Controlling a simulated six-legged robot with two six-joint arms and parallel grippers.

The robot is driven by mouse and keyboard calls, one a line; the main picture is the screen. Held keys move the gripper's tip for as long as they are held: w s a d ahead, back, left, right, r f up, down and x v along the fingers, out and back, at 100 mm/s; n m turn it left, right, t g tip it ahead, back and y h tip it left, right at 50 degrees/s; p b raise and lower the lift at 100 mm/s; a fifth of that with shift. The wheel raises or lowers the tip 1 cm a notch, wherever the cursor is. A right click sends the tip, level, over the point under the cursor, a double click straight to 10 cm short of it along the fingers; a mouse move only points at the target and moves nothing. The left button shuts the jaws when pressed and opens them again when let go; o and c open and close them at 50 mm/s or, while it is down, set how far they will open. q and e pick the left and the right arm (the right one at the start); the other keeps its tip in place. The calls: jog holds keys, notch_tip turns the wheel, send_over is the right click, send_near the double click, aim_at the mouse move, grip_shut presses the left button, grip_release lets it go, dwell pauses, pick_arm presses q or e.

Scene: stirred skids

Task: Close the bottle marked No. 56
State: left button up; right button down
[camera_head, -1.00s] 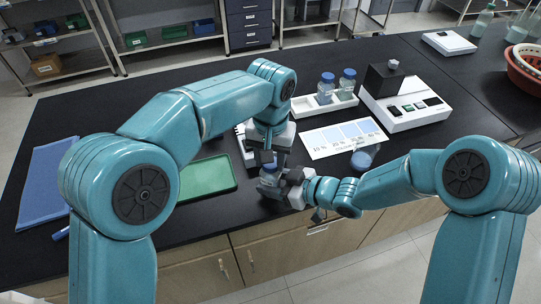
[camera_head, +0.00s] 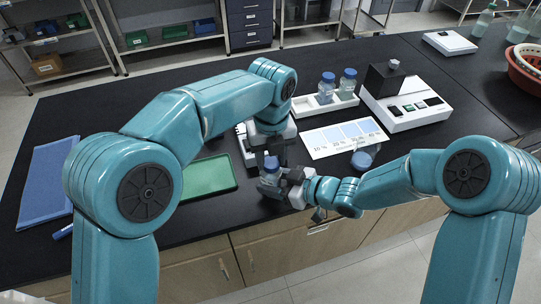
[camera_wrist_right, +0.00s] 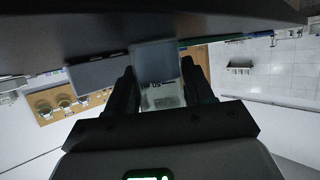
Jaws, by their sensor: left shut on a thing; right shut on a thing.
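A small clear bottle (camera_head: 269,180) with a blue cap (camera_head: 271,162) is upright near the front edge of the bench. My right gripper (camera_head: 282,182) comes from the right and is shut on the bottle's body. In the right wrist view the bottle (camera_wrist_right: 158,78) is between the two dark fingers, and its label, partly legible, seems to read No. 56. My left gripper (camera_head: 268,152) points down from above and is shut on the blue cap. The cap is at the bottle's mouth; I cannot tell whether it is seated or turned tight.
Two blue-capped bottles (camera_head: 327,84) stand in a white rack (camera_head: 310,107) behind. A green tray (camera_head: 208,176) and blue mat (camera_head: 50,175) lie left.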

pick_arm(q)
jog(key=m, duration=0.5)
jog(key=o, duration=1)
jog(key=shift+r, duration=0.1)
jog(key=shift+r, duration=2.2)
jog(key=shift+c, duration=0.4)
